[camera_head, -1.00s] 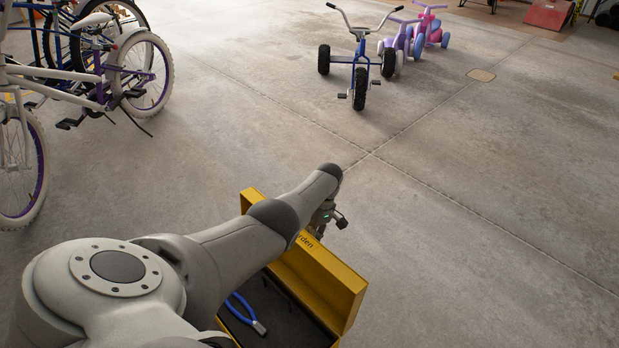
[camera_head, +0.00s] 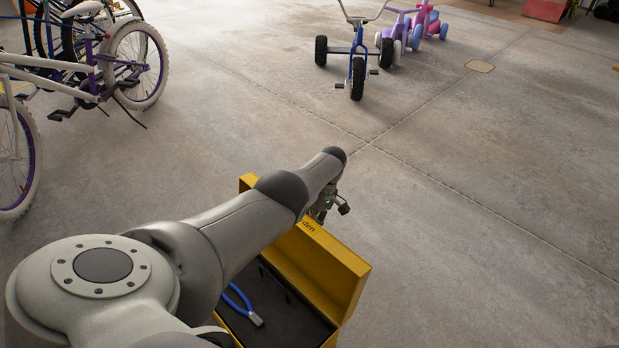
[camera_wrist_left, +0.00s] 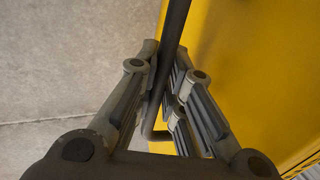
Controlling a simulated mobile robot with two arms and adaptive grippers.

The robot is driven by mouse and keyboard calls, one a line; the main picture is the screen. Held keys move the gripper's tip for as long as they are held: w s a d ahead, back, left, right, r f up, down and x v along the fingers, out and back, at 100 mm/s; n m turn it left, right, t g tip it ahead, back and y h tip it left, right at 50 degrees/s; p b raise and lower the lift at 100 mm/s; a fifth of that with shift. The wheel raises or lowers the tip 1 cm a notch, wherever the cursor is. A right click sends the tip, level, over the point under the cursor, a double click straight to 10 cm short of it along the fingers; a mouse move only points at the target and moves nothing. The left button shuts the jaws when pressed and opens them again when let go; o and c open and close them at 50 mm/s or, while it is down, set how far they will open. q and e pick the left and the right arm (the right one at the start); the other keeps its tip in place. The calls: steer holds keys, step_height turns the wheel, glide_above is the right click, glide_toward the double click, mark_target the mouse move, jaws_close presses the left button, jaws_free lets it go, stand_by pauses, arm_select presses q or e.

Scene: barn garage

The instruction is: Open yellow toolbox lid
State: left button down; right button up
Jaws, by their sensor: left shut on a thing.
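The yellow toolbox stands on the floor at the bottom centre of the head view, with its yellow lid (camera_head: 343,278) raised and its dark inside showing. Blue-handled pliers (camera_head: 243,303) lie inside. My left arm crosses over the toolbox and hides part of the lid and box. My left gripper (camera_head: 325,210) is at the far side of the lid. In the left wrist view my left gripper (camera_wrist_left: 160,110) is shut around a dark bar handle (camera_wrist_left: 174,35) beside the yellow lid surface (camera_wrist_left: 245,70). My right gripper is not in view.
Bicycles (camera_head: 135,62) stand at the upper left. A blue tricycle (camera_head: 356,62) and a purple and pink ride-on toy (camera_head: 400,32) stand at the top. The concrete floor (camera_head: 480,180) to the right of the toolbox is clear.

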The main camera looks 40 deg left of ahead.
arm_select(q)
steer(key=shift+s+f, duration=0.1)
stand_by(0.3)
steer(key=c, duration=1.5)
jaws_free()
steer(key=v, duration=1.2)
